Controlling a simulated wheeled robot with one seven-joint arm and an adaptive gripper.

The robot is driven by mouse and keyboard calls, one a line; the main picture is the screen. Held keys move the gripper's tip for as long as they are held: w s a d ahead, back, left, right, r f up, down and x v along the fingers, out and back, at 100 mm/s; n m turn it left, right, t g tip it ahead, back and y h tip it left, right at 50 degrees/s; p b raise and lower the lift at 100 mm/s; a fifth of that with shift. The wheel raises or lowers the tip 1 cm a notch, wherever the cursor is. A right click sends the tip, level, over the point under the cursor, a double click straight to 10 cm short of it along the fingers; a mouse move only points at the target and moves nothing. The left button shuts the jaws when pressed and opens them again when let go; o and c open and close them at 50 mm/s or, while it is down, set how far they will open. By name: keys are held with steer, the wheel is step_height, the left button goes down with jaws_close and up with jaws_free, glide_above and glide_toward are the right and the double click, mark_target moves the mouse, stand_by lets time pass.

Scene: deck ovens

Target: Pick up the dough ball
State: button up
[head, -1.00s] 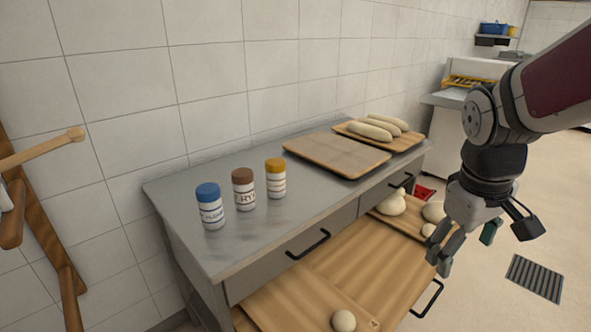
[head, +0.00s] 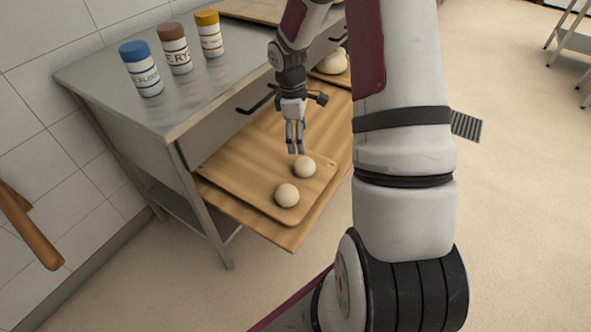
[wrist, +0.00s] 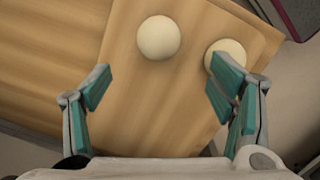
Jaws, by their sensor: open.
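Two pale, round dough balls lie on a wooden board (head: 250,165) in the pulled-out drawer. One dough ball (head: 287,195) is nearer the camera; the other (head: 304,167) is just beyond it. My gripper (head: 296,150) points down, close behind the farther ball. In the wrist view, one dough ball (wrist: 158,38) sits ahead of the gap between my open fingers (wrist: 160,82). The other dough ball (wrist: 227,55) is partly hidden behind the right fingertip. The jaws hold nothing. I cannot tell whether the fingers touch a ball.
Blue (head: 141,70), brown (head: 175,50) and yellow-capped jars (head: 209,35) stand on the steel counter (head: 160,100). A black drawer handle (head: 257,102) is left of my gripper. More dough (head: 333,62) lies farther back. My arm hides part of the drawer's right side.

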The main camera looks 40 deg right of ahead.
mark_target(304, 162)
steer(key=f+b, duration=0.1)
steer(key=f, duration=0.3)
steer(key=f+b, duration=0.1)
steer(key=f, duration=0.3)
steer(key=s+d+f+b, duration=0.1)
steer(key=f, duration=0.3)
steer(key=shift+d+f, duration=0.1)
steer(key=c, duration=1.1)
